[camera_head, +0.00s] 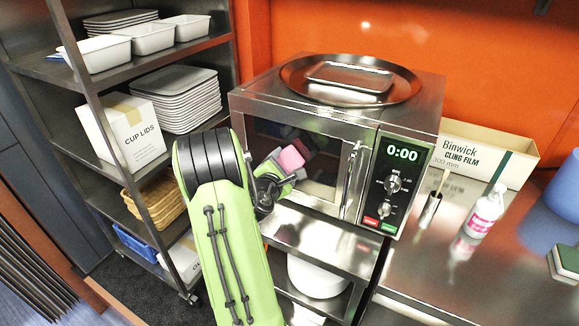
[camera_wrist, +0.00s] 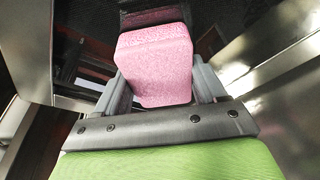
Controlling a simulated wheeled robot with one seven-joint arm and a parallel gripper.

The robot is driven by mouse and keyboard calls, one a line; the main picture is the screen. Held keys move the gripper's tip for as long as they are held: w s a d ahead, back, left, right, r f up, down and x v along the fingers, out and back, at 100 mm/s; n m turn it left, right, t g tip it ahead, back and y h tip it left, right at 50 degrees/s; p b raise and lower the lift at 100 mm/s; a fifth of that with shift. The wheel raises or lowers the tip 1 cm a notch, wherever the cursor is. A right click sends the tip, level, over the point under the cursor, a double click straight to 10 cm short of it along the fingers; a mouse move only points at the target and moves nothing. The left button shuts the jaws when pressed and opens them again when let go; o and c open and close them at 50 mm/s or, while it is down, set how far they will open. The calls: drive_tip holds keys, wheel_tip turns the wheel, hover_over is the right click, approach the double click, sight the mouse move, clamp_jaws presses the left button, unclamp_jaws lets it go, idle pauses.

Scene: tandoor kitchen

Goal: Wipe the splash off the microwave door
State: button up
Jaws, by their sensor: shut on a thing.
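The microwave (camera_head: 362,160) is a steel box with a dark glass door (camera_head: 322,158), which looks shut. Its display reads 0:00. My gripper (camera_head: 283,166) is in front of the door glass, shut on a pink sponge (camera_head: 291,157). In the wrist view the pink sponge (camera_wrist: 155,60) sits between the two grey fingers, its far end close to the dark glass. I cannot tell whether it touches the glass. No splash can be made out on the door; my arm and the sponge hide part of the glass.
A steel tray (camera_head: 350,80) lies on the microwave. A bottle (camera_head: 483,212), a cling film box (camera_head: 485,155) and a green-and-white sponge (camera_head: 564,264) are on the counter at right. A rack with plates (camera_head: 178,98) and a cup lids box (camera_head: 122,133) stands at left.

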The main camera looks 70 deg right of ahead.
drive_tip(key=shift+w+d, duration=0.2)
drive_tip(key=shift+w, duration=0.85)
drive_tip(key=shift+a+f, duration=0.1)
drive_tip(key=a+b, duration=0.1)
drive_tip(key=a, duration=0.1)
drive_tip(key=a+b, duration=0.1)
drive_tip(key=a, duration=0.1)
drive_tip(key=a+b, duration=0.1)
drive_tip(key=shift+w+a+b, duration=0.4)
drive_tip(key=a, duration=0.1)
drive_tip(key=a+b, duration=0.1)
drive_tip(key=a, duration=0.1)
drive_tip(key=shift+w+b, duration=0.25)
drive_tip(key=shift+b, duration=0.05)
